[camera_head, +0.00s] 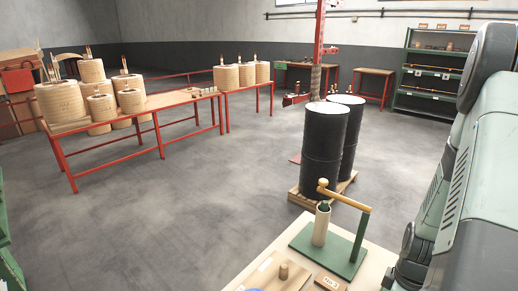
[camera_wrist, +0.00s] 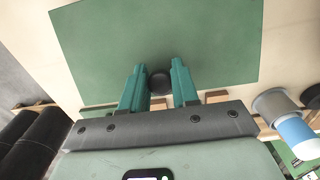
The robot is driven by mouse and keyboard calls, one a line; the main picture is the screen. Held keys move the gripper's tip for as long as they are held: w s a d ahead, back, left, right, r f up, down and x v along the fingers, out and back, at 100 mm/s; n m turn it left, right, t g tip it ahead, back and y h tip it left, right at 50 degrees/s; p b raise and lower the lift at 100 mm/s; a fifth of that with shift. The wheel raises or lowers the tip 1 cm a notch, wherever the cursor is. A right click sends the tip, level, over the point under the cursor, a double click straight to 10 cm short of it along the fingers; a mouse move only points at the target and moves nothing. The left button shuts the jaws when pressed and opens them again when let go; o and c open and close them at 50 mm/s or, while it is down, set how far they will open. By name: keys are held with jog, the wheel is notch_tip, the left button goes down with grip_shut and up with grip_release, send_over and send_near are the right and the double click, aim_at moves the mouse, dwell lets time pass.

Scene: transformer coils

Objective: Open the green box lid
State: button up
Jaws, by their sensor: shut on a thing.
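A flat green panel, which I take to be the green box lid (camera_wrist: 155,38), fills the upper middle of the wrist view over a pale surface. A dark round knob (camera_wrist: 160,83) sits near its lower edge. My gripper (camera_wrist: 158,68) has its two teal fingers on either side of this knob and is shut on it. The fingers and palm hide part of the panel's lower edge. The box's walls do not show clearly, so I cannot tell how far the lid is raised. In the head view the gripper is out of sight.
In the head view, a green-based crank stand (camera_head: 330,252) is on the pale table, with black drums (camera_head: 323,145) behind it. A red-framed bench (camera_head: 150,105) holds several coils. In the wrist view, a grey and blue cylinder (camera_wrist: 290,125) lies right of my gripper.

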jog(key=shift+s+d+r, duration=0.6)
jog(key=shift+d+r, duration=0.15)
jog(key=shift+r, duration=0.1)
jog(key=shift+s+d+r, duration=0.55)
jog(key=shift+s+d, duration=0.15)
jog(key=shift+s+d+r, duration=0.5)
jog(key=shift+s+d, duration=0.15)
grip_shut()
jog(key=shift+s+d, duration=0.1)
jog(key=shift+s, duration=0.05)
jog(key=s+d, duration=0.4)
jog(key=shift+s+d, duration=0.2)
jog(key=shift+s, duration=0.05)
grip_release()
jog(key=shift+f, duration=0.1)
jog(key=o, duration=1)
